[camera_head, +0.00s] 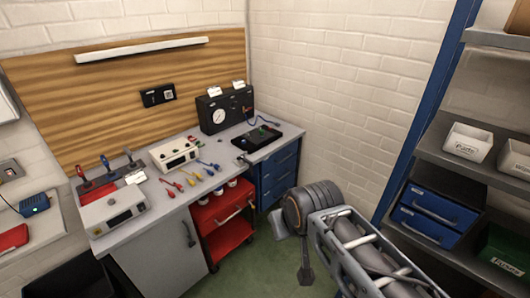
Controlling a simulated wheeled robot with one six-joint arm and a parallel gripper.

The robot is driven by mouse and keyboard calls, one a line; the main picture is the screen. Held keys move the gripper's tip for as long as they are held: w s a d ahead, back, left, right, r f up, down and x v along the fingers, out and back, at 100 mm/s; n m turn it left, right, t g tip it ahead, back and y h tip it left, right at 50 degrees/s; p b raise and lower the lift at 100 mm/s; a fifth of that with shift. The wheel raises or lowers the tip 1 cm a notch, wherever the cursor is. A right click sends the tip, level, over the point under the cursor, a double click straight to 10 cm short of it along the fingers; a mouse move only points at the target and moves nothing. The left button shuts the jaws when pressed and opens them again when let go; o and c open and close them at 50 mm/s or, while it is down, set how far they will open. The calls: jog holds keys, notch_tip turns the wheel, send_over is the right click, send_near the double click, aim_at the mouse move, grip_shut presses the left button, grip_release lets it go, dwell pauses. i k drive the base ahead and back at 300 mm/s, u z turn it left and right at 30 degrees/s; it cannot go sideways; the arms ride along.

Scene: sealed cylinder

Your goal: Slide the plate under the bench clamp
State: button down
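I cannot make out a bench clamp or a plate for certain. A flat black tray-like piece (268,138) with small green parts lies at the right end of the workbench (152,222). I cannot tell whether it is the plate. My arm reaches in from the lower right, and its dark end, my gripper (306,272), hangs low over the floor, to the right of the bench and apart from it. The fingers are too small and dark to show whether they are open. I see nothing held in them.
The bench carries a gauge box (224,112), two cream instruments, upright screwdrivers (108,163) and several small coloured tools. A red cart (222,218) stands beneath, beside blue drawers (278,175). A shelf rack with bins (468,142) stands at right. Green floor lies clear before the cart.

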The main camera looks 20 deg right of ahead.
aim_at(240, 163)
jog(key=z, duration=0.5)
jog(key=i, duration=2.3)
jog(key=u, duration=1.8)
